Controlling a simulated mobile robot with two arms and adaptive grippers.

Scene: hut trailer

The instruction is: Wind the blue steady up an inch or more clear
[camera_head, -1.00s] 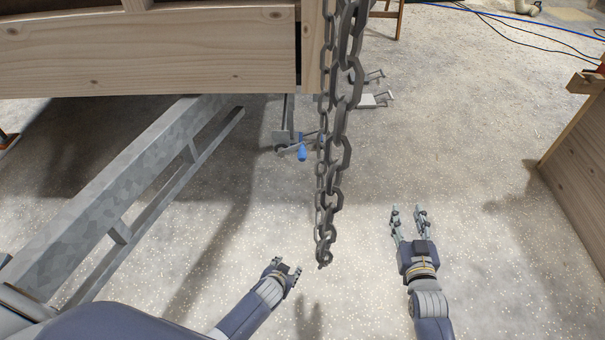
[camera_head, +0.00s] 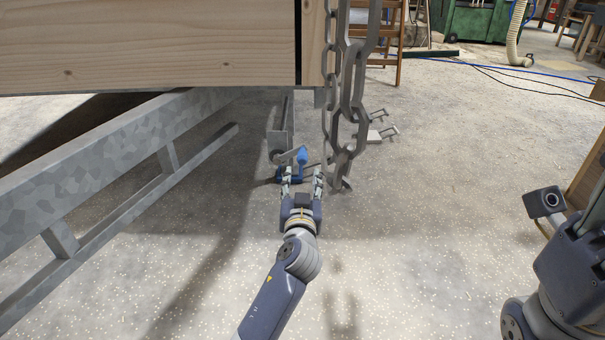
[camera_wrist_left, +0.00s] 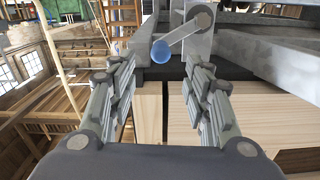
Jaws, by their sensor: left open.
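The steady (camera_head: 283,118) hangs under the trailer's timber side as a grey upright. It has a crank arm with a blue knob (camera_head: 302,157) and a dark blue part (camera_head: 289,176) low down. Its lowest end is partly hidden by my gripper, so I cannot tell whether it touches the floor. My left gripper (camera_head: 302,180) is open, its fingers pointing at the steady just below the knob. In the left wrist view, the blue knob (camera_wrist_left: 161,51) and its crank arm (camera_wrist_left: 184,33) lie ahead of the open, empty fingers (camera_wrist_left: 159,78). My right gripper is out of view.
A heavy grey chain (camera_head: 350,90) hangs close to the right of the steady and left gripper. A galvanised chassis rail (camera_head: 95,165) runs along the left. A grey handled item (camera_head: 378,134) is on the floor behind the chain. The floor in front is clear.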

